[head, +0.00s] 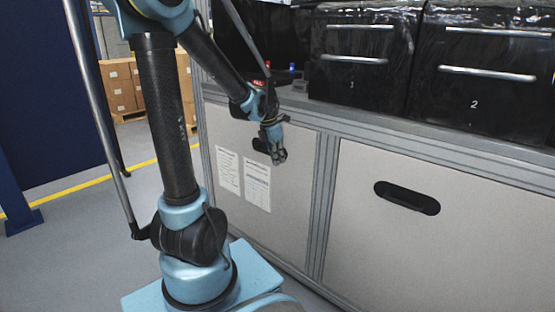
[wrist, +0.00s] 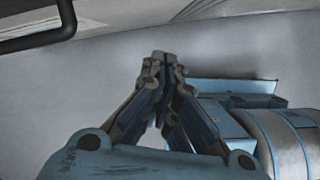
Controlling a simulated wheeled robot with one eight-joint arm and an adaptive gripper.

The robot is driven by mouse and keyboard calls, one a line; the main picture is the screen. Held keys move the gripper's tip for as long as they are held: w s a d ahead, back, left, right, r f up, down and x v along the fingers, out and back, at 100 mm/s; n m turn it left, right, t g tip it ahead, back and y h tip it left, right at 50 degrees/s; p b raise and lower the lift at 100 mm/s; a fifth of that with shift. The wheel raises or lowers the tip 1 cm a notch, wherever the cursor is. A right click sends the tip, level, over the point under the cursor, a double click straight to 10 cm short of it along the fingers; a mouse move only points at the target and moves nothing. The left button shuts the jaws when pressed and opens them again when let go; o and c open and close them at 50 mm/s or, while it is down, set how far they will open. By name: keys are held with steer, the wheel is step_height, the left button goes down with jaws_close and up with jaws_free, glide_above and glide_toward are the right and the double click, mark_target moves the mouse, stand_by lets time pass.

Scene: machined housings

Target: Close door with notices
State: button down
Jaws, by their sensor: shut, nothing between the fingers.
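The door with notices (head: 292,215) is the pale left panel of the workbench front in the head view. Two white printed sheets, a left notice (head: 228,170) and a right notice (head: 257,183), are on it. The door looks about flush with its frame; I cannot make out a clear gap. Its dark handle slot (head: 261,145) is partly hidden by my gripper. My gripper (head: 280,159) is shut and empty, in front of the door's upper part, right of the notices. I cannot tell whether it touches. The wrist view shows its fingertips (wrist: 161,58) together.
A second pale door (head: 450,255) with a dark oval handle slot (head: 407,197) is to the right, beyond a metal post (head: 323,200). Black numbered drawers (head: 480,75) stand on the bench. Cardboard boxes (head: 120,88) are at the back left. Grey floor lies open at left.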

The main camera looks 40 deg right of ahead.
steer(key=a+r, duration=0.5)
steer(key=r, duration=0.4)
steer(key=shift+s+a+r, duration=0.3)
steer(key=shift+s+r, duration=0.05)
steer(key=shift+s, duration=0.1)
steer(key=w+a+f+m+t, duration=0.1)
steer(key=w+a+m, duration=0.1)
steer(key=a, duration=0.5)
steer(key=w+a+f+m, duration=0.1)
steer(key=a+f+m, duration=0.15)
steer(key=a, duration=0.45)
steer(key=w+a+f+m+t, duration=0.1)
steer(key=w+a+m, duration=0.15)
steer(key=a, duration=0.45)
steer(key=s+a+f+m+y, duration=0.1)
steer(key=s+a+f+m, duration=0.2)
steer(key=a, duration=0.5)
steer(key=s+a+f+m+y, duration=0.1)
steer(key=s+a+f+m, duration=0.3)
steer(key=a, duration=0.4)
steer(key=shift+s+a+f+m+t+y, duration=0.3)
steer(key=shift+a+f+m+t+y, duration=0.1)
steer(key=shift+f+m, duration=0.45)
